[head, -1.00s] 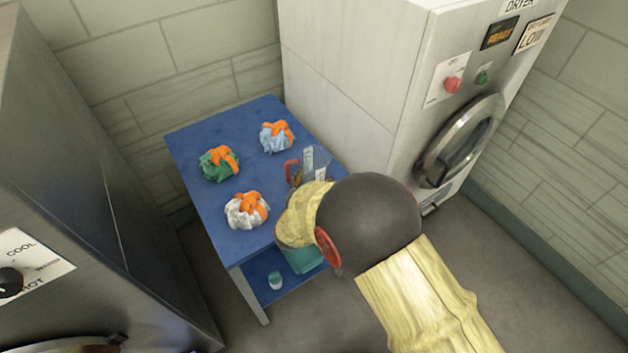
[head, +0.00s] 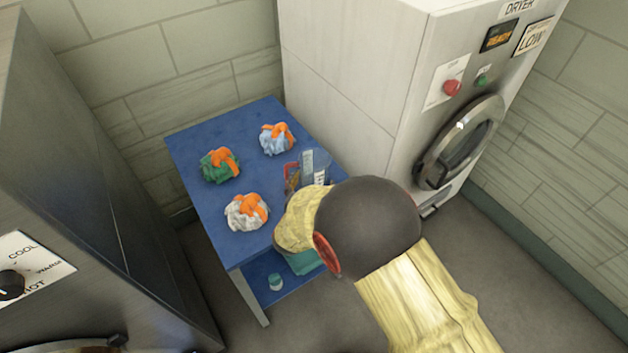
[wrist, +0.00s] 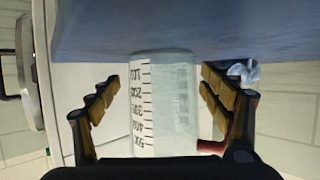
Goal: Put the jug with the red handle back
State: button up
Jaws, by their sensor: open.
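The clear measuring jug (head: 315,162) with dark printed marks stands on the blue table (head: 212,228) near its right edge. Its red handle (head: 291,177) shows on its left. In the wrist view the jug (wrist: 165,105) appears upside down, its base at the tabletop, with part of the red handle (wrist: 210,147) at lower right. My gripper (wrist: 158,85) is open, one finger on each side of the jug, with a visible gap on the left. In the head view my arm hides the gripper's fingers and the jug's lower part.
Three tied bundles, green (head: 220,165), light blue (head: 276,138) and white (head: 247,211), sit left of the jug. A dryer (head: 360,90) stands close on the right. A grey machine (head: 90,200) is at left. A small teal-and-white container (head: 275,281) is on the lower shelf.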

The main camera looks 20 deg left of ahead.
aim_at(310, 176)
jog(key=p+v, duration=0.3)
jog(key=v, duration=0.6)
jog(key=shift+s+r, duration=0.25)
jog(key=shift+s, duration=0.1)
jog(key=shift+s+r+p, duration=0.2)
jog(key=shift+s+p, duration=0.2)
jog(key=shift+s, duration=0.3)
jog(key=shift+g+y, duration=0.5)
jog(key=w+r, duration=0.1)
jog(key=r, duration=0.1)
jog(key=w+r, duration=0.2)
jog(key=d+r+g+y, duration=0.1)
jog(key=d+r+y, duration=0.1)
jog(key=d+r, duration=0.45)
jog(key=d+r+g+y, duration=0.1)
jog(key=d+r+g, duration=0.15)
jog(key=r, duration=0.75)
jog(key=s+d+r+g+h, duration=0.1)
jog(key=s+d+r+h, duration=0.1)
jog(key=s+d, duration=0.9)
jog(key=s+d+r+g+h, duration=0.2)
jog(key=s+d+r, duration=0.2)
jog(key=s+d, duration=0.7)
jog(key=d, duration=0.5)
jog(key=shift+d+m+h, duration=0.3)
jog(key=shift+h, duration=0.1)
